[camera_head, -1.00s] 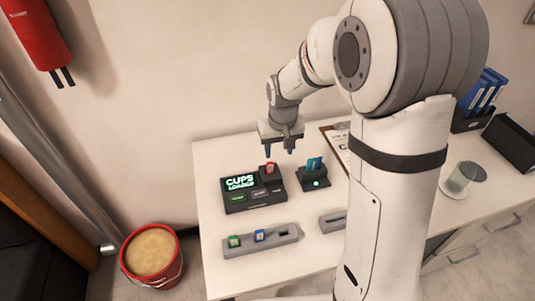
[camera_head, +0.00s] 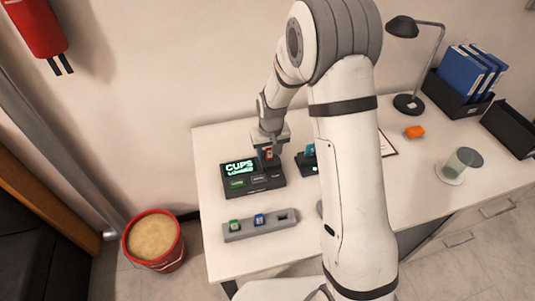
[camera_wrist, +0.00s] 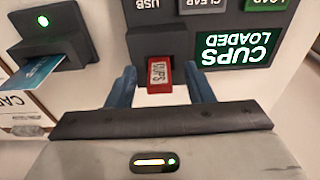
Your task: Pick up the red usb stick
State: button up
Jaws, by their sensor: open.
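The red usb stick (camera_wrist: 159,75) stands in the port of the black control device (camera_head: 239,194), beside its lit screen reading "CUPS LOADED" (camera_wrist: 236,46). In the head view the stick (camera_head: 268,154) is partly covered by my gripper. My gripper (camera_wrist: 163,90) is open, with one blue finger on each side of the stick. A gap shows between each finger and the stick in the wrist view. In the head view my gripper (camera_head: 268,153) is low over the device's back right part.
A grey holder (camera_head: 262,229) with a green stick (camera_head: 234,225) and a blue stick (camera_head: 259,219) lies in front; its right slot is empty. A card reader (camera_wrist: 58,35) with a blue card stands close beside the device. A lamp (camera_head: 409,104) and glass (camera_head: 455,163) are farther right.

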aim_at(270, 149)
grip_shut()
dwell(0.5)
notch_tip(270, 149, up, 10)
jog(key=shift+r+b, duration=0.1)
jog(key=shift+b, duration=0.2)
dwell(0.6)
jog(key=s+d+b, duration=0.1)
jog(key=s+b, duration=0.1)
jog(key=s, duration=0.8)
jog(key=shift+s+d, duration=0.15)
